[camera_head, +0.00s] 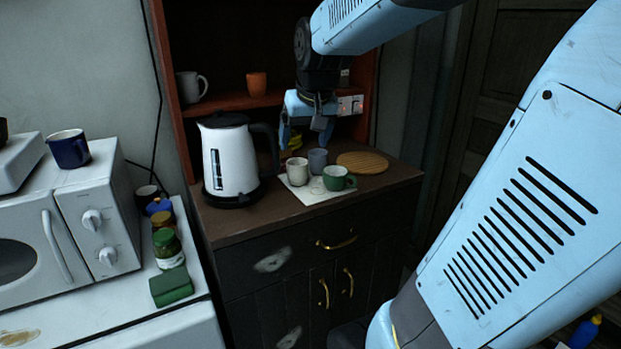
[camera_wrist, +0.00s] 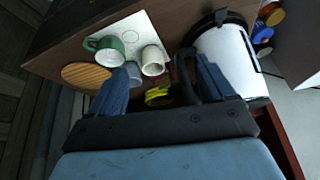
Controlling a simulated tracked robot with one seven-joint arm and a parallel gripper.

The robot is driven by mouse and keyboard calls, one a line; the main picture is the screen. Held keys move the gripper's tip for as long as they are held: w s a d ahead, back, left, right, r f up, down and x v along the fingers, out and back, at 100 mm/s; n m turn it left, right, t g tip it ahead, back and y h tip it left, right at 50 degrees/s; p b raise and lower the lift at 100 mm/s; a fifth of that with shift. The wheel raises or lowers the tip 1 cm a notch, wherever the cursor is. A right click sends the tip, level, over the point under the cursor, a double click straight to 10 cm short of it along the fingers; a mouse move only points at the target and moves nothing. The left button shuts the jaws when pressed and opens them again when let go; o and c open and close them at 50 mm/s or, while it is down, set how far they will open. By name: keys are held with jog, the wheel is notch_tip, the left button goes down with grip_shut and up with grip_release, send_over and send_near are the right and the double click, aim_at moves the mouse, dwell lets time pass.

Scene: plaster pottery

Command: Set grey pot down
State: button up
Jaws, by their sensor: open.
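The grey pot (camera_head: 317,160) is a small blue-grey cup. It stands upright at the back edge of a pale mat (camera_head: 312,193) on the brown cabinet top, between a white cup (camera_head: 297,171) and the round wooden board. A green mug (camera_head: 336,178) stands in front of it. My gripper (camera_head: 305,138) is open above and behind the cups, fingers pointing down, with nothing held. In the wrist view my gripper (camera_wrist: 161,68) is also open, and one finger partly hides the grey pot (camera_wrist: 134,72).
A white kettle (camera_head: 228,160) stands close on the left. A round wooden board (camera_head: 362,162) lies on the right. Yellow items (camera_wrist: 158,95) lie behind the cups. The red-brown shelf (camera_head: 225,101) above holds a grey mug and an orange cup. The cabinet's front strip is clear.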

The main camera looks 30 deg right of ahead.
jog(key=s+a+f+n, duration=0.1)
jog(key=s+a, duration=0.2)
jog(key=s, duration=0.4)
jog(key=s+a+f+n, duration=0.1)
jog(key=s+a, duration=0.2)
jog(key=s, duration=0.4)
jog(key=shift+s, duration=0.2)
jog(key=shift+a, duration=0.1)
